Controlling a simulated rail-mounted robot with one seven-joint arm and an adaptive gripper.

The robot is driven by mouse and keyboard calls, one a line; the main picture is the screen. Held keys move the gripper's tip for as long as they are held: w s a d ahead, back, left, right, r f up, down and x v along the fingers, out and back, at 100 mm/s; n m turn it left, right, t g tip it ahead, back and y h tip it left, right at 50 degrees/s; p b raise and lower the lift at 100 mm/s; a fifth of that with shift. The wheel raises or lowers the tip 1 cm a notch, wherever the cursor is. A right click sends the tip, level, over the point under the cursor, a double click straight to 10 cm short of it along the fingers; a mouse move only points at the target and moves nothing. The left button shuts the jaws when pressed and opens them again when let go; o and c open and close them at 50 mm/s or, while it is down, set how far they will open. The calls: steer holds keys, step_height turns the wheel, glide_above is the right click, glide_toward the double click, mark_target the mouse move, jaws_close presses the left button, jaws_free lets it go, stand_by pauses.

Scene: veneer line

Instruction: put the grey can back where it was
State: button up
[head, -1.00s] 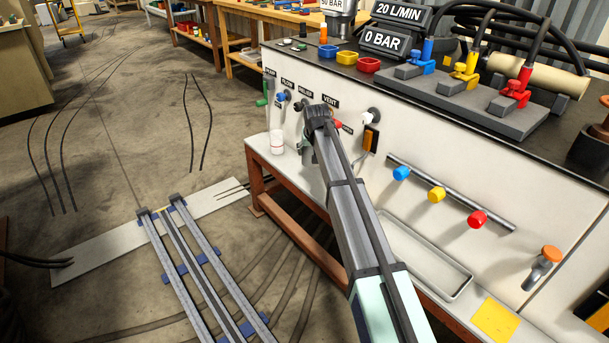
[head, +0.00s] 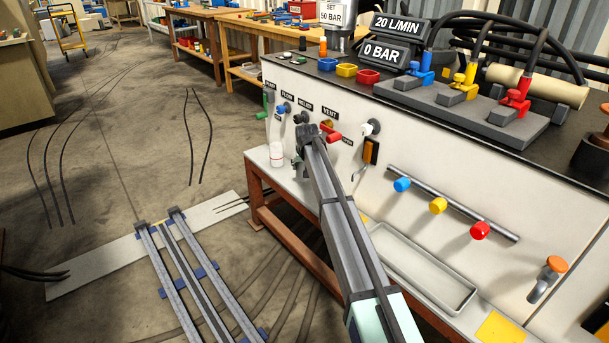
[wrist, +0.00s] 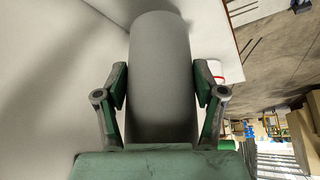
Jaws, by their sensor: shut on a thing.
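The grey can (wrist: 160,60) is a plain matte cylinder in the wrist view. It lies between the two green finger pads of my gripper (wrist: 161,84), which is shut on it. In the head view my arm reaches to the front panel of the bench, below the RELIEF and VENT labels. There the arm hides the gripper and the can. I cannot tell whether the can touches the shelf.
A white bottle (head: 277,154) stands on the narrow shelf just left of my arm's end; a white container with a red band (wrist: 213,71) shows right of the can. The panel's red vent handle (head: 331,133) is close to my wrist. A shallow tray (head: 425,270) lies to the right.

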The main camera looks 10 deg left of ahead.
steer(key=shift+f+b, duration=0.3)
steer(key=shift+f, duration=1.45)
steer(key=o, duration=1.6)
steer(key=shift+f, duration=0.15)
steer(key=shift+c, duration=0.2)
steer(key=p+v, duration=0.2)
steer(key=v, duration=1)
